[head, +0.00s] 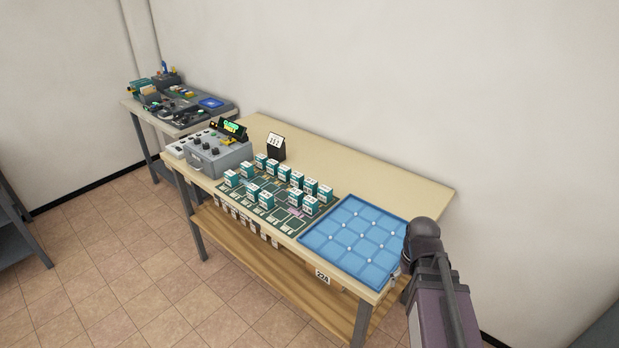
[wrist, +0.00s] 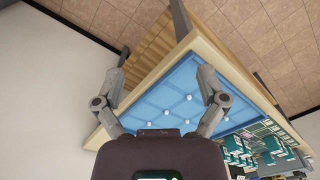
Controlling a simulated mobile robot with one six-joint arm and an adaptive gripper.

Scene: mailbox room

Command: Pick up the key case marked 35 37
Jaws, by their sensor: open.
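Several white-and-teal key cases (head: 284,172) stand in rows on a dark green board (head: 240,187) on the table. Their markings are too small to read, so I cannot tell which is 35 37. In the wrist view, teal key cases (wrist: 238,146) show at the lower right. My gripper (wrist: 162,80) is open and empty, its two fingers spread above the blue tray. In the head view my arm is at the right, beyond the tray's right end, and the fingers are mostly hidden.
A blue compartment tray (head: 330,235) lies at the table's right end. A grey control box (head: 214,157) with a lit display and a small black sign (head: 276,147) stand left of and behind the cases. A second table (head: 180,115) is at the far left. The back right tabletop is clear.

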